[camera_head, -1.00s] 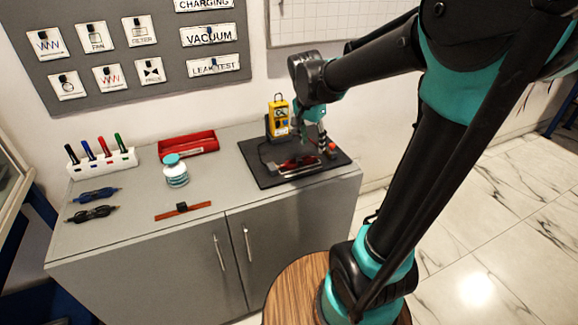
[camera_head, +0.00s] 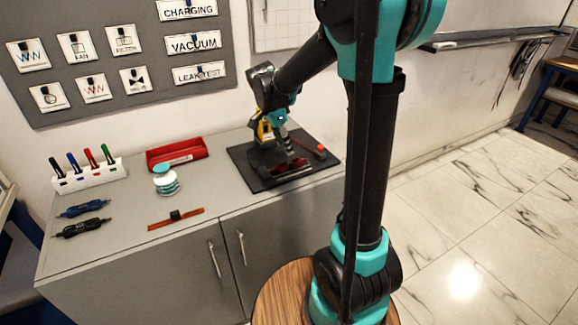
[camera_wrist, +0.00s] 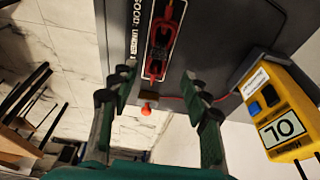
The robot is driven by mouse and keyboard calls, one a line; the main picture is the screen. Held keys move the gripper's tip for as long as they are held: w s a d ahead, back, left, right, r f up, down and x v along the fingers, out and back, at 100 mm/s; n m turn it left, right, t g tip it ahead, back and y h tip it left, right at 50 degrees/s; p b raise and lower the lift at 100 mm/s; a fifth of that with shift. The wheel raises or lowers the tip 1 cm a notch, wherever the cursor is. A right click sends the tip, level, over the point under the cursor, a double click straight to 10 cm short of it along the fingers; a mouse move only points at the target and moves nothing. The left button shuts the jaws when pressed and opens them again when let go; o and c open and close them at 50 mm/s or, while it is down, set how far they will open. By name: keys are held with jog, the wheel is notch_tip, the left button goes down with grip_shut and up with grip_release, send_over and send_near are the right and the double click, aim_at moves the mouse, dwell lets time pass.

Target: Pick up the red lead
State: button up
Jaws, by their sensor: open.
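The red lead (camera_wrist: 176,12) lies bunched in a holder on the black mat, with black parts in its middle. In the head view it shows as a small red patch (camera_head: 291,166) under my gripper (camera_head: 288,147). In the wrist view my gripper (camera_wrist: 160,80) is open, its two green-and-black fingers apart with nothing between the tips. The lead lies beyond the fingertips, upper middle.
A red ball-shaped knob (camera_wrist: 146,109) shows between the fingers, near the mat's edge. On the grey cabinet (camera_head: 110,230), left of the mat (camera_head: 240,152), are a red tray (camera_head: 176,153), a white-and-teal jar (camera_head: 166,181), a marker rack (camera_head: 90,178) and dark cables (camera_head: 84,227).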

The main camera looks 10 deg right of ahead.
aim_at(289, 162)
jog(key=shift+s+x, duration=0.15)
jog(key=shift+x, duration=1.7)
jog(key=shift+s+x, duration=0.15)
jog(key=shift+x, duration=1.65)
jog(key=shift+a, duration=0.2)
jog(key=shift+c, duration=0.4)
grip_shut()
jog(key=shift+w, duration=0.1)
notch_tip(289, 162, up, 20)
